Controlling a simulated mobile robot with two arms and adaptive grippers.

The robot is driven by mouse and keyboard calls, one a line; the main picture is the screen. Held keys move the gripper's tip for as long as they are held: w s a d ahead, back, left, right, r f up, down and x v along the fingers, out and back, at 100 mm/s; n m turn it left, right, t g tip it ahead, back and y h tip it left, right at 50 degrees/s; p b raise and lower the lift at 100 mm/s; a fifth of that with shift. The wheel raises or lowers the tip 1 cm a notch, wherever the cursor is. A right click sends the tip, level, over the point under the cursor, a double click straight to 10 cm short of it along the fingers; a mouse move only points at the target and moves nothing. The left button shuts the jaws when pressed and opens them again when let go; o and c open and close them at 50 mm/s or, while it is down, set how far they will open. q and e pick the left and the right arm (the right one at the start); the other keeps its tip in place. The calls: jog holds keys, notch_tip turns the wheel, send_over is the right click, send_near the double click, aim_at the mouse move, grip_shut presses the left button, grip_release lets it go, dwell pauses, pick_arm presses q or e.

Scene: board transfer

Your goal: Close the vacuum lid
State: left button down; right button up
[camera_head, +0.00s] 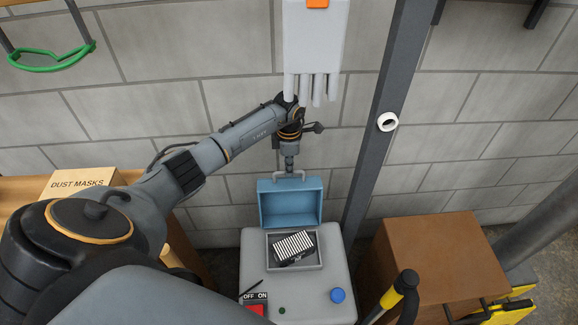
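The vacuum machine (255,262) is a light grey box at the lower middle. Its blue lid (290,206) stands open and upright at the back of the chamber, with a grey handle (312,175) on its top edge. A dark board with white stripes (293,246) lies tilted in the open chamber. My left gripper (290,168) points down at the lid handle and appears to meet it. It is small and seen narrow, so its finger opening and any grip are unclear. My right gripper is not in view.
A red switch (256,310) marked OFF and ON and a blue knob (338,295) are on the machine's front. A brown box (425,255) stands to the right. A dust masks box (80,182) is at left. A grey post (385,100) rises behind the machine.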

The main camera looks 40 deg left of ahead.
pick_arm(q)
jog(key=shift+s+d+r, duration=0.1)
jog(key=shift+s+d+r+p, duration=0.15)
jog(key=shift+p, duration=0.2)
jog(key=s+d+p, duration=0.4)
jog(key=s+d, duration=0.4)
jog(key=s, duration=0.2)
jog(key=shift+d+r, duration=0.25)
jog(key=shift+r, duration=0.1)
jog(key=c, duration=1.4)
grip_release()
